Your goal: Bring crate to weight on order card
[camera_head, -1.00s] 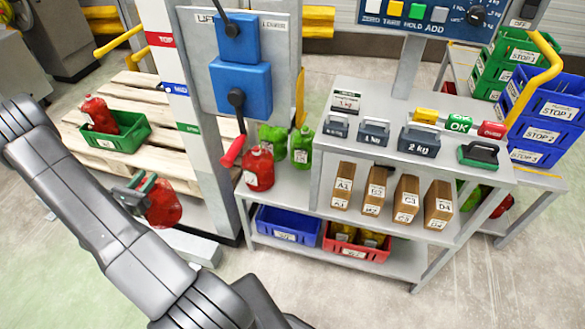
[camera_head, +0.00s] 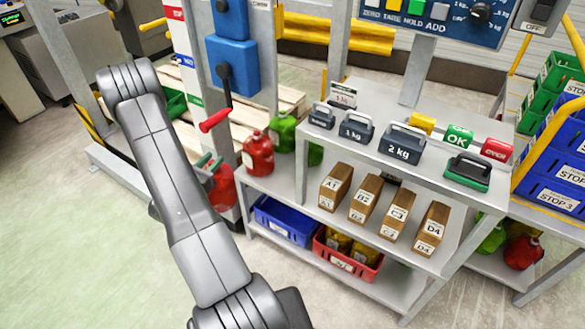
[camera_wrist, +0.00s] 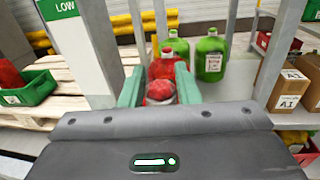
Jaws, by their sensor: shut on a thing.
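My gripper (camera_head: 207,166) is shut on a red jug (camera_head: 222,192), held in the air left of the shelf. In the wrist view its green fingers (camera_wrist: 159,86) stand either side of the held jug's top (camera_wrist: 160,92). A green crate (camera_head: 177,105) on the pallet is mostly hidden by my arm in the head view. In the wrist view the crate (camera_wrist: 37,88) shows at left with a red jug (camera_wrist: 10,76) in it. The order card (camera_head: 343,95) stands at the back of the bench; its writing is too small to read surely.
Another red jug (camera_head: 258,156) and green jugs (camera_head: 283,132) stand on the shelf beyond my gripper. A post and a red-handled lever (camera_head: 214,121) are close by. Weights (camera_head: 402,145), brown boxes (camera_head: 397,212), blue bin (camera_head: 286,222) and red bin (camera_head: 345,256) fill the bench's levels.

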